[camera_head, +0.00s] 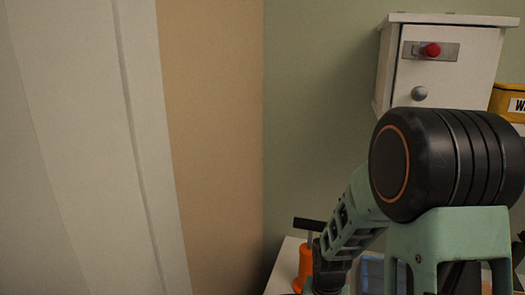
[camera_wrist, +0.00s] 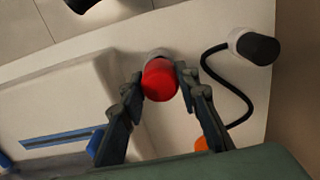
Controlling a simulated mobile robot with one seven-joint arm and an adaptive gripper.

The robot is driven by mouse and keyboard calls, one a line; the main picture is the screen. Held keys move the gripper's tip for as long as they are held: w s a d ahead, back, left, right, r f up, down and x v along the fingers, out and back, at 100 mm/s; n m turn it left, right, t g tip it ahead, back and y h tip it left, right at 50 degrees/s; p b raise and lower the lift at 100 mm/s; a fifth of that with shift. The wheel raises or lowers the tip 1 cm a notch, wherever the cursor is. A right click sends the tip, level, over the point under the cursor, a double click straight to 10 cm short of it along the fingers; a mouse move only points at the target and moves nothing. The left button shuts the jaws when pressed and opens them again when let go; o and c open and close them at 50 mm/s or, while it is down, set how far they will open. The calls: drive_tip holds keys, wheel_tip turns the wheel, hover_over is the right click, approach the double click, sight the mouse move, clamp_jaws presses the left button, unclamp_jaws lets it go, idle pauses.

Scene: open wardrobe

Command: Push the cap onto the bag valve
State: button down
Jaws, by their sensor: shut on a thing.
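The red cap (camera_wrist: 160,82) is between the two dark fingers of my gripper (camera_wrist: 160,80) in the wrist view. My gripper is shut on its sides. A grey round part (camera_wrist: 157,53), seemingly the valve, shows just behind the cap's upper edge. I cannot tell whether the cap touches it or is seated on it. A pale, box-like shape with a blue strip (camera_wrist: 65,139) lies at the left and may be the bag; its outline is unclear. In the head view my arm hides the cap and valve.
A black hose (camera_wrist: 240,90) curves right of my gripper to a white-and-black end piece (camera_wrist: 255,45). An orange tool with a black T-handle (camera_head: 305,265) stands at the lower middle. A white wall cabinet (camera_head: 455,75) with a red button (camera_head: 431,50) hangs above my arm.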

drive_tip(key=shift+r+p, duration=1.25)
drive_tip(key=shift+r, duration=0.55)
drive_tip(key=shift+d, duration=0.1)
